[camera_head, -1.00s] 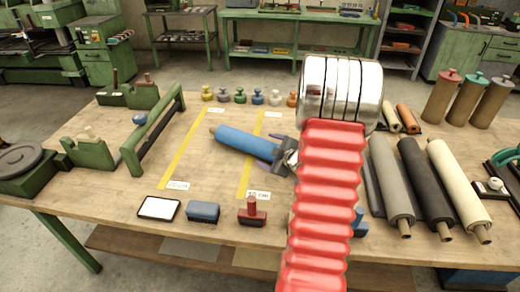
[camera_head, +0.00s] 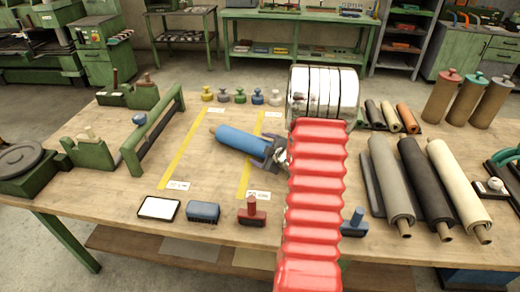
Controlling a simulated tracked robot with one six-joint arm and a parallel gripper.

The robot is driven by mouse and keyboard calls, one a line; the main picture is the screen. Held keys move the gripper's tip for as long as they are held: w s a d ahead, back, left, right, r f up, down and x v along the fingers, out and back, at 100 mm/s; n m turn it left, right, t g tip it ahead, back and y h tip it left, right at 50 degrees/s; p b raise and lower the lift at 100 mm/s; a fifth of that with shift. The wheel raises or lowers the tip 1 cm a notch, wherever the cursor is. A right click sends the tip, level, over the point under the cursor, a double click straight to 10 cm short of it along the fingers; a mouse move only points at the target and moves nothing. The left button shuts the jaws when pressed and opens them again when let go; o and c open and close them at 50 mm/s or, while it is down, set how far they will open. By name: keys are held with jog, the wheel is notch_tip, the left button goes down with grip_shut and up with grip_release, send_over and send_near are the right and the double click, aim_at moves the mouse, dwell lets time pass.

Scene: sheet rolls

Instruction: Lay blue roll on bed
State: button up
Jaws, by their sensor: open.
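The blue roll (camera_head: 238,141) lies slantwise on the wooden table, across the right yellow tape line, with a tan core end at its upper left. My gripper (camera_head: 267,151) is open at the roll's right end, its fingers on either side of that end. Whether the fingers touch the roll cannot be told. No part is plainly marked as the bed; two yellow tape lines (camera_head: 187,150) with small labels mark a strip of table, and a green rail frame (camera_head: 160,118) stands to its left.
Several small coloured knobs (camera_head: 240,96) stand behind the roll. A white pad (camera_head: 158,208), a blue brush block (camera_head: 203,212) and a red-handled stamp (camera_head: 251,212) lie in front. Grey, black and cream rolls (camera_head: 408,175) lie at right. My red arm hides the table's middle right.

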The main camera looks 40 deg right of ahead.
jog(key=shift+w, duration=0.15)
jog(key=shift+c, duration=0.6)
jog(key=shift+f, duration=0.1)
jog(key=c, duration=1.6)
jog(key=shift+w+d+r, duration=0.1)
jog(key=shift+r, duration=0.15)
jog(key=shift+c, duration=0.6)
jog(key=shift+r, duration=0.15)
jog(key=shift+r, duration=4.95)
